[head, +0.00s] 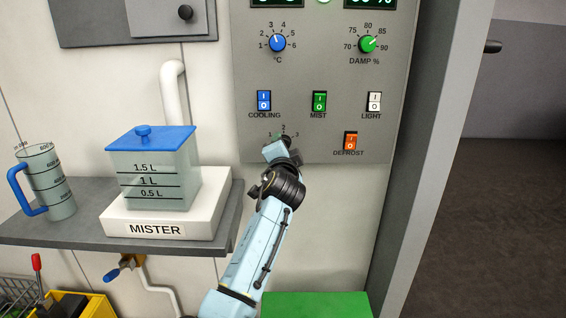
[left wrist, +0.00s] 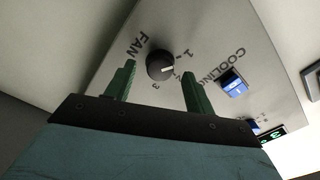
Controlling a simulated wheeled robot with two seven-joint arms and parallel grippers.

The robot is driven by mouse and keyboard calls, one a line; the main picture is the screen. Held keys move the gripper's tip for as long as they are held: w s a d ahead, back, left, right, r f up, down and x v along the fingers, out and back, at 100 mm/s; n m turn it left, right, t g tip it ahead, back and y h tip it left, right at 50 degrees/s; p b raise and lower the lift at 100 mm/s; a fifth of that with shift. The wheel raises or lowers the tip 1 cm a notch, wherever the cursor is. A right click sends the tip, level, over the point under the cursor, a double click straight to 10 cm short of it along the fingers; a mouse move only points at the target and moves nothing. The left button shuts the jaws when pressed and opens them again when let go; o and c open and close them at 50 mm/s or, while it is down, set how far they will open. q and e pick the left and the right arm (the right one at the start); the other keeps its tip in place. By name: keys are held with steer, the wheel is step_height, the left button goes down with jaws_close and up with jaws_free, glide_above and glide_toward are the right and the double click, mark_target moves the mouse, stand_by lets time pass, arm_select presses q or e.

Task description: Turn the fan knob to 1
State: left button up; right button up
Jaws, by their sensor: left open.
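The fan knob (left wrist: 160,66) is a dark round dial with a pale pointer, below the word FAN on the grey panel in the left wrist view. Its pointer faces right in that view, near the middle of the scale; the exact mark is unclear. In the head view my left arm hides the knob; only the 1, 2, 3 scale shows above my gripper (head: 281,152). My right gripper is out of view.
The control panel (head: 315,75) also has a blue cooling switch (head: 264,101), green mist switch (head: 319,102), white light switch (head: 374,102) and orange defrost switch (head: 350,141). A mister tank (head: 160,175) and measuring jug (head: 50,185) stand on a shelf at left.

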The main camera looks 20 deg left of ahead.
arm_select(q)
steer(key=p+v, duration=0.2)
steer(key=v, duration=1)
steer(key=shift+p, duration=0.4)
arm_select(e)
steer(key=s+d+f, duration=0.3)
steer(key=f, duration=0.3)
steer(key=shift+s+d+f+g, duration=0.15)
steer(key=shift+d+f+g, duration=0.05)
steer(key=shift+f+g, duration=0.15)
arm_select(q)
steer(key=shift+s, duration=0.1)
